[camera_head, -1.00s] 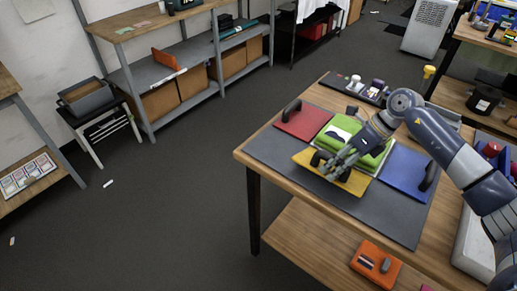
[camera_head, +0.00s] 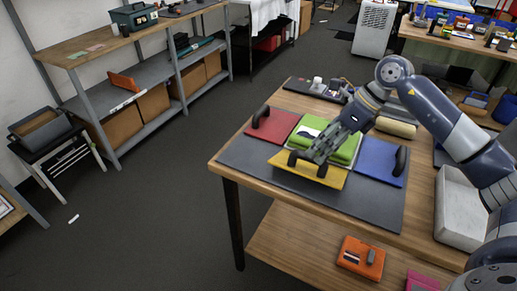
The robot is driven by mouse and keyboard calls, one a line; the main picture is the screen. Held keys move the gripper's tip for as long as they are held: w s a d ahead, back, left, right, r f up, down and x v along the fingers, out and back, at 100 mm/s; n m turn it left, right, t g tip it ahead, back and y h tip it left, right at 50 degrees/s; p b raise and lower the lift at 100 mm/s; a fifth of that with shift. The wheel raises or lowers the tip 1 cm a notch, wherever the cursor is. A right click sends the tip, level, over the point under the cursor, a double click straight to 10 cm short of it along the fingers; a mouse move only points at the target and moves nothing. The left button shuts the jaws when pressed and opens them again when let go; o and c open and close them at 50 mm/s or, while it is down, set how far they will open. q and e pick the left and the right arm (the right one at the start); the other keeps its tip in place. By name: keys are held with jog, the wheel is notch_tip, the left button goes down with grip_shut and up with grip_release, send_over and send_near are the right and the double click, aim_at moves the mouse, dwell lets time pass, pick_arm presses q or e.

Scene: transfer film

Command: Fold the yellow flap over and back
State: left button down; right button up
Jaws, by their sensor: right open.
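The yellow flap (camera_head: 330,179) lies on the dark grey mat (camera_head: 290,197), along the near side of a green piece (camera_head: 345,151). A black handle shows on the yellow flap, partly hidden by the gripper. My right gripper (camera_head: 308,163) reaches down from the upper right, its fingers open around or just beside this handle; I cannot tell whether they touch it. The red flap (camera_head: 282,124) with a black handle lies at the left, and the blue flap (camera_head: 375,163) with a black handle at the right. My left gripper is out of view.
The mat lies on a wooden table (camera_head: 228,163) with a lower shelf holding an orange box (camera_head: 355,262). A dark tray with small items (camera_head: 315,88) stands at the back. A white bin (camera_head: 457,205) is at the right.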

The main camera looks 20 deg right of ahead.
jog(key=w+a+r+t+y, duration=0.1)
jog(key=a+y, duration=0.2)
jog(key=a, duration=0.5)
jog(key=w+a+r+m+t+y, duration=0.1)
jog(key=a+y, duration=0.2)
jog(key=a, duration=0.5)
jog(key=shift+w+r+t+y, duration=0.3)
jog(key=shift+w+t, duration=0.1)
